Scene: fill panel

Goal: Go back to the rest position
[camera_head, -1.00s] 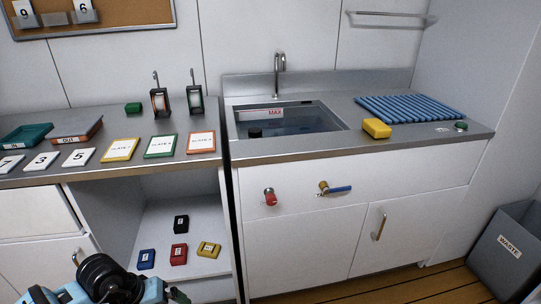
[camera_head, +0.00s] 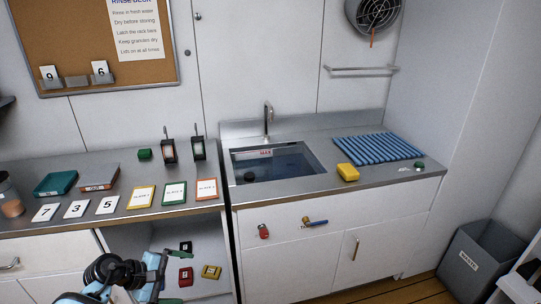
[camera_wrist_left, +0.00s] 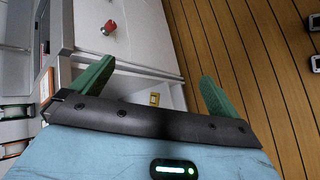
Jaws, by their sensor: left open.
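My left gripper (camera_head: 179,272) is at the lower left of the head view, in front of the open shelf below the counter. Its green fingers are spread, with nothing between them in the left wrist view (camera_wrist_left: 155,88). Behind the fingers, a yellow block shows on the shelf in the wrist view (camera_wrist_left: 154,99). In the head view a red block (camera_head: 186,276) and a yellow block (camera_head: 211,271) lie on the shelf beyond the gripper. The arm and gripper hide part of the shelf. My right gripper is not in view.
The counter (camera_head: 140,219) above holds number cards, plate cards, a teal tray (camera_head: 55,184) and two upright clamps. The sink (camera_head: 275,163) is right of it, with a red knob (camera_head: 263,231) and blue-handled valve (camera_head: 316,222) below. A waste bin (camera_head: 470,262) stands at right.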

